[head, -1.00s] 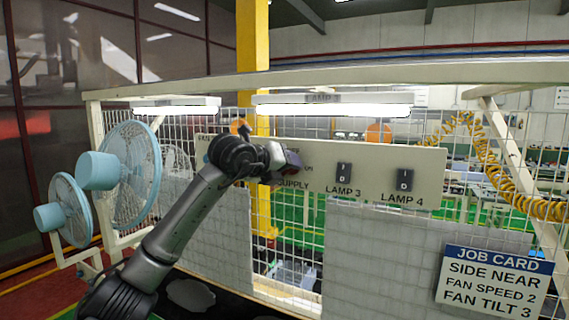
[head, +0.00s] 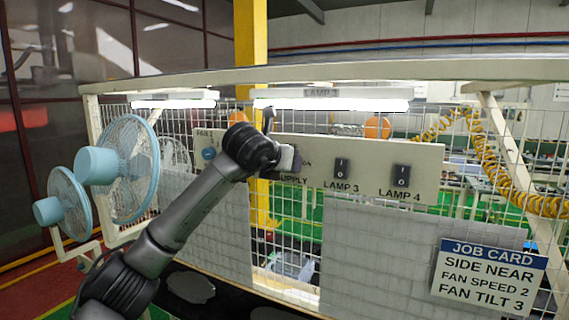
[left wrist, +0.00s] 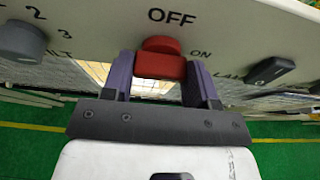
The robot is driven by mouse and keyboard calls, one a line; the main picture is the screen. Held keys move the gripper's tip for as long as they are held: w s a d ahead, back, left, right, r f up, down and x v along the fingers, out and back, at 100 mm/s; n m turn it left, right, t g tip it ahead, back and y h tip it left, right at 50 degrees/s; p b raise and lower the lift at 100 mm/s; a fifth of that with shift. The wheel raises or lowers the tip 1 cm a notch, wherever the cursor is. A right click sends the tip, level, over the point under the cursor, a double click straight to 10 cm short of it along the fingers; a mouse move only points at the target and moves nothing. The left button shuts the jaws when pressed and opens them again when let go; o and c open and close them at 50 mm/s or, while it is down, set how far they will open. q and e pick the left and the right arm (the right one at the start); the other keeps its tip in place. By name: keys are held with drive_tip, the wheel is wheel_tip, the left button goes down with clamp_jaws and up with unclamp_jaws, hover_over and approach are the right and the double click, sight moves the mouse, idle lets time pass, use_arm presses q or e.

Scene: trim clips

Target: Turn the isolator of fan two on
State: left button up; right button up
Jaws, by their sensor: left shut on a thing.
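A red isolator knob (left wrist: 161,65) is on the cream panel in the left wrist view, with OFF printed above it and ON to its right. The two purple fingers of my left gripper (left wrist: 160,76) stand on either side of the knob, shut on it. In the head view my left gripper (head: 290,160) is at the panel (head: 370,153), over the SUPPLY label, and hides the knob. A fan (head: 132,170) and a second fan (head: 68,205) stand at the left. My right gripper is not in view.
A grey dial (left wrist: 22,42) is left of the knob, and a dark rocker switch (left wrist: 270,70) is to its right. The LAMP 3 switch (head: 342,169) and LAMP 4 switch (head: 402,176) are farther right. A job card (head: 488,270) hangs at the lower right.

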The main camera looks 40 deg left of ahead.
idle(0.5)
use_arm(q)
drive_tip(key=o, duration=0.9)
drive_tip(key=shift+o, duration=0.2)
drive_tip(key=shift+s, duration=0.1)
drive_tip(key=b+v, duration=0.5)
drive_tip(key=v, duration=0.8)
drive_tip(key=shift+s+d+r, duration=0.15)
drive_tip(key=shift+s, duration=0.15)
